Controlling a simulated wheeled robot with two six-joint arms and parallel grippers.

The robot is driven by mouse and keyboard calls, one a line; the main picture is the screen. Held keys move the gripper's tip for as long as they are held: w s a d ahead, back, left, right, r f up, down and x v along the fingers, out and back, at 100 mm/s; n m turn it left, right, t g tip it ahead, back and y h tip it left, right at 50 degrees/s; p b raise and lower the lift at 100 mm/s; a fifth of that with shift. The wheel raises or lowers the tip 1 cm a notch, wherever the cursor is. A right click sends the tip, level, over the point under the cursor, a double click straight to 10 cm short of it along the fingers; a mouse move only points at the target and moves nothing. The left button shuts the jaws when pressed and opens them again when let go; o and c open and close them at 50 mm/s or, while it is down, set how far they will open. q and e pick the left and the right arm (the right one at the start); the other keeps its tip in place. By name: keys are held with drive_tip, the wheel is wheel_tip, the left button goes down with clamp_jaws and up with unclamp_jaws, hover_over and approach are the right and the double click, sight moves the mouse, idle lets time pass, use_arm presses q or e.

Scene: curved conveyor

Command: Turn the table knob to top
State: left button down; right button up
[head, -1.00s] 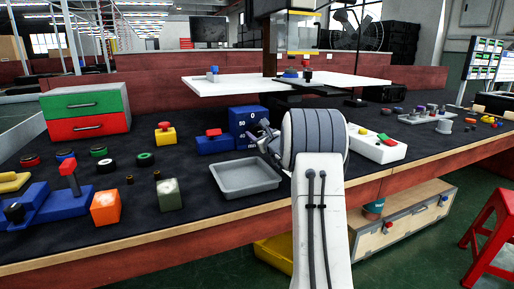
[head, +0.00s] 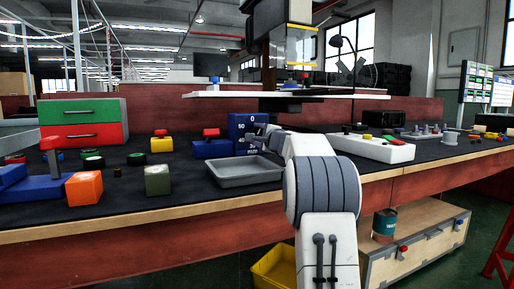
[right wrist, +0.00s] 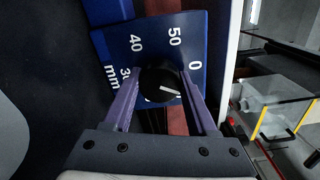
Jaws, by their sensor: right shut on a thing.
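The blue dial box (head: 236,128) stands on the table behind the grey tray, its "0" mark at the top of its face. In the right wrist view its face (right wrist: 150,30) shows 0, 50, 40 and part of 30. The round black knob (right wrist: 160,85) has a white pointer line that points right and slightly down, a little below the 0 in that picture. My right gripper (head: 262,143) is at the dial face, its purple fingers (right wrist: 162,90) shut on the knob from both sides. In the head view the gripper mostly hides the knob. My left gripper is not in view.
The grey tray (head: 227,180) lies in front of the dial box. A blue box with a red top (head: 211,146) and a yellow button box (head: 160,146) stand left of it. A white control panel (head: 385,151) is at right. A white raised shelf (head: 220,95) is above.

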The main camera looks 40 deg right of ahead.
drive_tip(key=n+b, duration=0.2)
drive_tip(key=n, duration=0.1)
drive_tip(key=shift+f+b, duration=0.2)
drive_tip(key=shift+b, duration=0.2)
drive_tip(key=shift+r+n+b, duration=0.1)
drive_tip(key=shift+n+b, duration=0.65)
drive_tip(key=shift+n, duration=0.65)
drive_tip(key=o, duration=1.4)
drive_tip(key=shift+c, duration=0.2)
